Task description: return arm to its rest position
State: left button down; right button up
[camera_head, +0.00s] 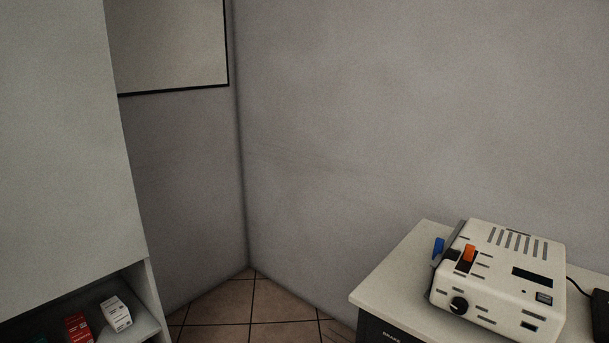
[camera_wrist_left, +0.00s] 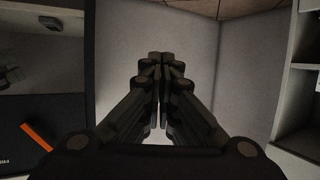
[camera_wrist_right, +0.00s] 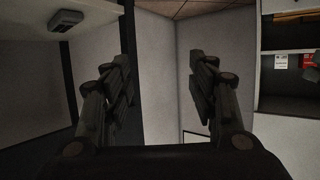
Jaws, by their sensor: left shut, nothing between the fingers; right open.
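My left gripper (camera_wrist_left: 161,57) shows in the left wrist view with its fingers together and nothing between them. My right gripper (camera_wrist_right: 158,60) shows in the right wrist view with its fingers wide apart and nothing between them. Neither arm nor gripper is in the head view. Behind both grippers I see grey wall, and neither touches anything that I can make out.
In the head view a white-topped cabinet (camera_head: 390,285) at the lower right carries a cream device (camera_head: 500,275) with orange and blue parts. A shelf unit (camera_head: 60,130) stands at the left, with small red (camera_head: 78,328) and white (camera_head: 116,314) boxes. Tiled floor (camera_head: 255,305) shows between them.

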pick_arm(q)
jog(key=s+a+f+g+y+p, duration=0.1)
jog(key=s+a+f+g+p, duration=0.2)
jog(key=s, duration=0.8)
jog(key=s+a+f+g+y+p, duration=0.1)
jog(key=s+a+f+g+p, duration=0.2)
jog(key=s, duration=0.9)
jog(key=s+a+f+g+y+p, duration=0.1)
jog(key=s+a+f+g+p, duration=0.3)
jog(key=s, duration=0.7)
jog(key=shift+s+f+n+g+p, duration=0.3)
jog(key=shift+f+g+p, duration=0.35)
jog(key=shift+g+p, duration=0.6)
pick_arm(e)
jog(key=s+d+f+g+h, duration=0.1)
jog(key=s+d+f+g, duration=0.2)
jog(key=s, duration=0.8)
jog(key=s+d+f+g+h, duration=0.1)
jog(key=s+d+f+g, duration=0.2)
jog(key=s, duration=0.9)
jog(key=s+d+f+g+h, duration=0.1)
jog(key=s+d+f+g, duration=0.3)
jog(key=s, duration=0.7)
jog(key=shift+s+f+m+g, duration=0.3)
jog(key=shift+f+g, duration=0.35)
jog(key=shift+g, duration=0.55)
